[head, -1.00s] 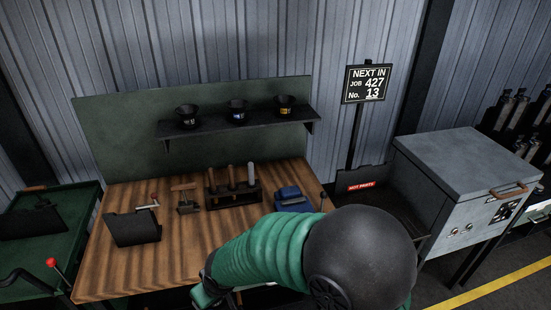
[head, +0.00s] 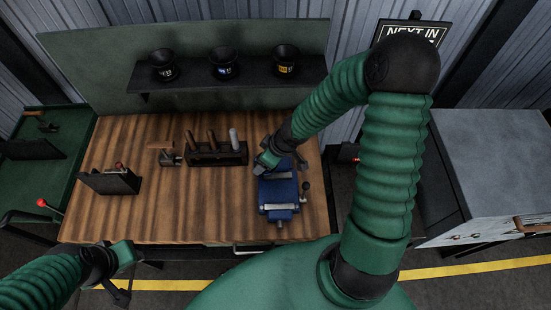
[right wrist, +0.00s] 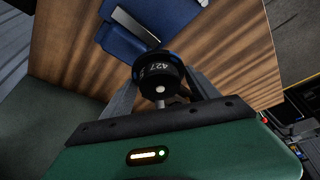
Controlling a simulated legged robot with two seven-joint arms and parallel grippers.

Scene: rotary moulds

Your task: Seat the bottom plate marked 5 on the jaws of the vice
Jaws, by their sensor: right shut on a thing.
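The blue vice (head: 278,192) stands near the right front of the wooden bench. It also shows in the right wrist view (right wrist: 168,14), with a pale jaw edge. My right gripper (head: 268,162) is over the vice's far end. In the right wrist view it is shut on a black round piece (right wrist: 158,78) with a white "427" on it. That piece is apart from the pale jaw in the picture; its height above the vice is unclear. I see no mark 5. My left gripper (head: 120,292) hangs in front of the bench at lower left, its finger gap unclear.
A rack of handled tools (head: 217,153) stands left of the vice. A dark holder (head: 110,182) and a small wooden-handled tool (head: 167,155) are farther left. Several black cups stand on the shelf (head: 215,83). A grey cabinet (head: 495,160) is at right. The bench front is clear.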

